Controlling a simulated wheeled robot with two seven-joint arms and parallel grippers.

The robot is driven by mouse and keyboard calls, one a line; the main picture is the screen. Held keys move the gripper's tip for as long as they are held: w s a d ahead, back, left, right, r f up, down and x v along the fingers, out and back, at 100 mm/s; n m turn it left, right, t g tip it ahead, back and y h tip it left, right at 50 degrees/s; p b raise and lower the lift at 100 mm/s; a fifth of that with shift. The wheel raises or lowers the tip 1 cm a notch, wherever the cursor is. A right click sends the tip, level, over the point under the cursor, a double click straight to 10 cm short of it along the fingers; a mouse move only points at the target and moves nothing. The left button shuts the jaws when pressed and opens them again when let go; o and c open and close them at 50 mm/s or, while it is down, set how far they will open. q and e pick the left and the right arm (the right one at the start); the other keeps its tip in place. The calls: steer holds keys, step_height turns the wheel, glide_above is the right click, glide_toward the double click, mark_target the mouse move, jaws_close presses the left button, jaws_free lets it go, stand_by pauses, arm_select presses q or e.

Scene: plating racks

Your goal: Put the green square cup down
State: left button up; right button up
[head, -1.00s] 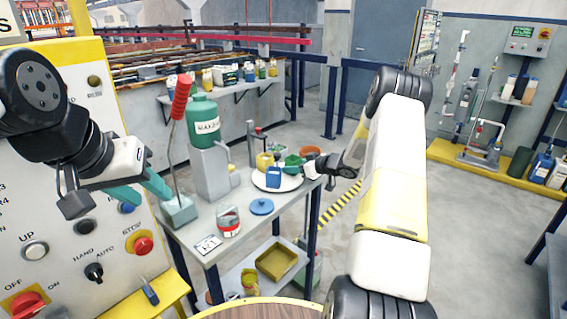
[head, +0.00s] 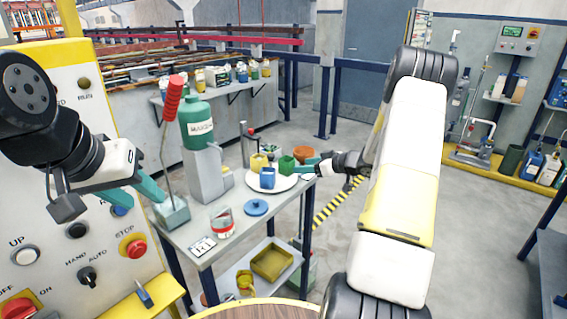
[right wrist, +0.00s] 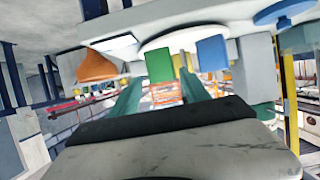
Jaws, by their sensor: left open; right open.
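The green square cup (head: 287,164) stands upright on the white round plate (head: 290,185) on the grey table, behind and to the right of the blue square cup (head: 267,178). My right gripper (head: 309,165) is open just to the right of the green cup. In the right wrist view, the green cup (right wrist: 158,65) shows ahead between the tips of my open teal fingers (right wrist: 160,92); I cannot tell whether they touch it. The blue cup (right wrist: 212,53) is beside it there. My left gripper (head: 140,190) is open and empty at the left, in front of the control panel.
A yellow cup (head: 259,162) and an orange bowl (head: 303,153) are near the plate. Some tabletop in front of the plate is clear.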

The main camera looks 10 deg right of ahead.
steer(key=s+d+r+m+t+h, duration=0.15)
steer(key=s+r+h, duration=0.25)
steer(key=r, duration=0.7)
steer(key=s+r+m+h, duration=0.3)
steer(key=r+h, duration=0.2)
steer(key=r, duration=0.6)
steer(key=s+a+g+y, duration=0.1)
steer(key=s+a, duration=0.4)
steer(key=s, duration=0.5)
steer(key=s+a+m+g+y, duration=0.1)
steer(key=s+a+g, duration=0.2)
steer(key=s, duration=0.7)
steer(key=s+a+f+m+g+y, duration=0.1)
steer(key=s+a+g, duration=0.1)
steer(key=s+a, duration=0.4)
steer(key=s, duration=0.4)
steer(key=shift+s+a, duration=0.25)
steer(key=shift+a, duration=0.1)
steer(key=shift+m, duration=0.25)
